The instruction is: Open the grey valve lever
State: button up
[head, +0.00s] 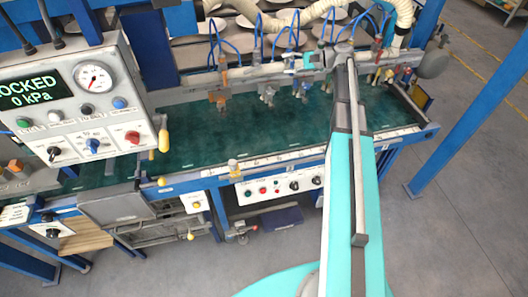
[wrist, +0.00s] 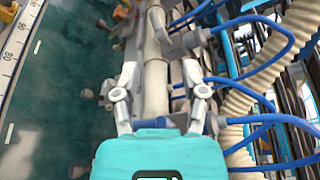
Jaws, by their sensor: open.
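My gripper (head: 290,64) is at the long pale pipe (head: 240,73) above the green bench in the head view. In the wrist view my gripper (wrist: 160,70) is open, with one grey finger on each side of a pale grey cylindrical pipe section (wrist: 155,85). Whether the fingers touch it cannot be told. Grey fittings (wrist: 185,42) sit just beyond the fingertips. Several small valves hang along the pipe. I cannot single out the grey valve lever for certain among these grey parts; my gripper and arm cover part of that area.
A control box (head: 75,100) with a gauge reads "LOCKED 0 kPa" at the left. Blue hoses (wrist: 265,75) and a ribbed hose (wrist: 235,110) crowd the right of the wrist view. A blue post (head: 470,100) stands at the right. The green bench top (head: 200,145) is mostly clear.

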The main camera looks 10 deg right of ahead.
jog(key=s+a+f+n+g+h+b, duration=0.1)
jog(key=s+a+f+n+h+b, duration=0.1)
jog(key=f, duration=0.7)
jog(key=s+a+f+n+g+h+b, duration=0.2)
jog(key=s+a+f+h+b, duration=0.2)
jog(key=s+a+f+b, duration=0.2)
jog(key=s+a+f+n+g+h+b, duration=0.1)
jog(key=s+f+b, duration=0.5)
jog(key=f, duration=0.6)
jog(key=shift+s+a+f+n+g+h+b, duration=0.35)
jog(key=shift+s+a+n+h, duration=0.4)
jog(key=shift+a+h, duration=0.85)
jog(key=shift+w+a, duration=0.1)
jog(key=shift+a, duration=0.1)
